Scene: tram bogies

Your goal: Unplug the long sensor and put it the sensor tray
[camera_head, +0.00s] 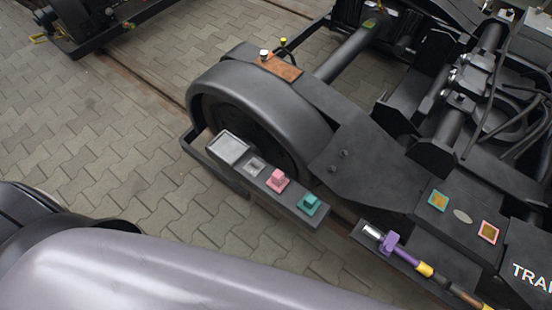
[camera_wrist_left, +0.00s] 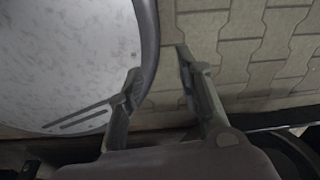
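On the bogie in the head view, a brown plate (camera_head: 278,67) carries a small silver-topped piece (camera_head: 264,55). A thin dark piece with a yellow top (camera_head: 283,42) and a black cable stands beside it. Which one is the long sensor I cannot tell. A dark tray-like strip (camera_head: 231,180) in front of the wheel holds a pale square, a small grey piece, a pink block (camera_head: 277,180) and a teal block (camera_head: 308,204). My left gripper (camera_wrist_left: 158,64) is open and empty in the left wrist view, beside a round pale surface (camera_wrist_left: 70,60). My right gripper is not in view.
A rod with silver, purple and yellow parts (camera_head: 389,243) lies on a dark ledge at lower right. Teal- and pink-framed squares (camera_head: 438,200) sit on the bogie frame. The large wheel (camera_head: 225,90) and cables are obstacles. Paved floor (camera_head: 100,130) is clear at left.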

